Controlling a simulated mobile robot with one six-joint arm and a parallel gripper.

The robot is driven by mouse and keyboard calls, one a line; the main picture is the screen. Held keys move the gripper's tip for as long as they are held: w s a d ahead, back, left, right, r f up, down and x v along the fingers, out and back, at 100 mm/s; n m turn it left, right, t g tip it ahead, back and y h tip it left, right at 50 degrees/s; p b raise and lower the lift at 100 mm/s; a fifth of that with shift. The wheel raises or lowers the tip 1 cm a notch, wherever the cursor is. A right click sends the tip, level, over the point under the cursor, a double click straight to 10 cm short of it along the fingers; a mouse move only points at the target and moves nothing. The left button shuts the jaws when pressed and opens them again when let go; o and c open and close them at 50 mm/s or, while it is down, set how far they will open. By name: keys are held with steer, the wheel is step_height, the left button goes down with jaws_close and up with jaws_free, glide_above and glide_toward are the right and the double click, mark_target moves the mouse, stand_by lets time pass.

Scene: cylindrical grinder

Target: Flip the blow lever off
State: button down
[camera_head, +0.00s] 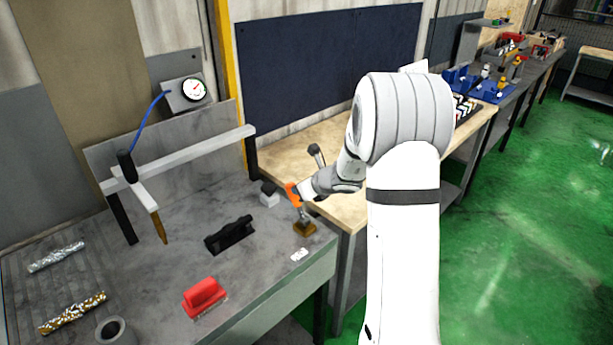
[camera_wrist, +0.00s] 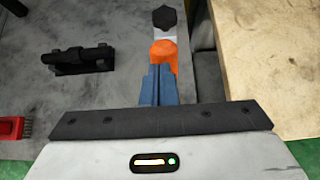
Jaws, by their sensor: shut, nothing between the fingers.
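The blow lever appears to be the orange handle (camera_head: 293,194) above a brass-coloured base (camera_head: 304,228) near the right end of the grey bench. In the wrist view the orange part (camera_wrist: 163,51) shows just beyond my fingertips. My gripper (camera_wrist: 158,70) has its blue-grey fingers shut together with nothing between them. The fingers overlap the near edge of the orange part in that view; I cannot tell if they touch it. In the head view my wrist comes in from the right and hides part of the area beside the handle.
A small grey block with a dark top (camera_head: 268,193) stands close behind the lever. A black fixture (camera_head: 229,234) and a red brush (camera_head: 205,297) lie to the left on the grey bench (camera_head: 165,270). A wooden bench (camera_head: 345,210) adjoins on the right.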

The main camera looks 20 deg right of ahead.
steer(key=s+d+r, duration=0.1)
steer(key=s+r, duration=0.1)
steer(key=r, duration=0.3)
steer(key=s+d+r+p, duration=0.1)
steer(key=s+d+r, duration=0.1)
steer(key=r, duration=0.4)
steer(key=shift+s, duration=0.45)
steer(key=shift+r, duration=0.1)
steer(key=s+a+r+n+g+b, duration=0.1)
steer(key=s+a+n+g, duration=0.1)
steer(key=s+a+n, duration=0.5)
steer(key=s+a+r+n+g+b, duration=0.1)
steer(key=s+a+n+g, duration=0.1)
steer(key=s+n, duration=0.75)
steer(key=s+d+f+n+g+h, duration=0.1)
steer(key=s+n+h, duration=0.4)
steer(key=s+n, duration=0.8)
steer(key=s+d+f, duration=0.1)
steer(key=s+d, duration=0.1)
steer(key=s, duration=0.1)
steer(key=shift+s+f+n+g+b, duration=0.2)
steer(key=shift+f+n+g+b, duration=0.1)
steer(key=shift+f+n+b, duration=0.05)
